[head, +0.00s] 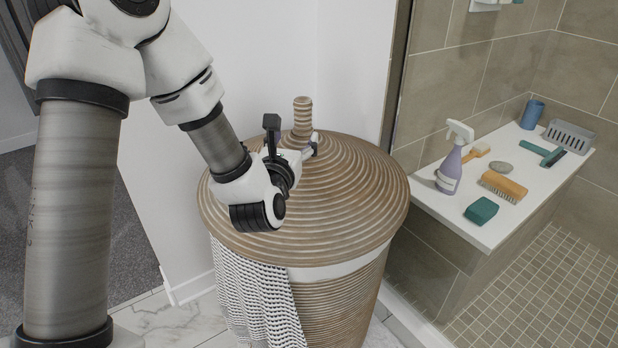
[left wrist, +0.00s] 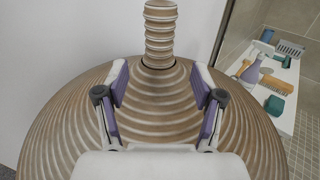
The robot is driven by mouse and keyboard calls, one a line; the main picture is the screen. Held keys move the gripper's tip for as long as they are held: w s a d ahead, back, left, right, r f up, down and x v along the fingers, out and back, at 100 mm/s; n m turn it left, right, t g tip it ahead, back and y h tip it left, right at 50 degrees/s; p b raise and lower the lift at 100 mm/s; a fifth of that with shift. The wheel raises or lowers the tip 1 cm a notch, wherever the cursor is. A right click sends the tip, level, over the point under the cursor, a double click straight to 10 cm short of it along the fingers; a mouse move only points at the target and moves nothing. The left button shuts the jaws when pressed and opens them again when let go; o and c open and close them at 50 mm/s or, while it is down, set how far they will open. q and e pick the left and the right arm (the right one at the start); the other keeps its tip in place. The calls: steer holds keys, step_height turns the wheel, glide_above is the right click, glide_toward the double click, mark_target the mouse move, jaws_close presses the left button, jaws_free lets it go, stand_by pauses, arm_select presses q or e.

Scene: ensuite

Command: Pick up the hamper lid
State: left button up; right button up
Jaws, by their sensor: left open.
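The hamper lid (head: 345,210) is a round, ridged brown-and-white cone with an upright ribbed knob (head: 302,116) at its top. It sits on the woven hamper (head: 345,304). My left gripper (head: 309,143) is over the lid, close to the knob. In the left wrist view the open fingers (left wrist: 160,84) point toward the knob (left wrist: 160,35), which stands beyond the fingertips, centred between them. Nothing is between the fingers. The lid (left wrist: 60,125) fills most of the left wrist view. My right gripper is not in view.
A patterned cloth (head: 252,300) hangs from under the lid at the hamper's front left. At right, a white shower bench (head: 440,205) holds a purple spray bottle (head: 450,172), a brush (head: 502,187), a green sponge (head: 481,210) and a grey basket (head: 569,136). White walls stand behind the hamper.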

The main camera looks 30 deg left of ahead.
mark_target(301, 128)
arm_select(q)
steer(key=x, duration=0.8)
steer(key=shift+w+a+f+b, duration=0.15)
steer(key=shift+w+f+b, duration=0.05)
steer(key=shift+f+b, duration=0.2)
jaws_close()
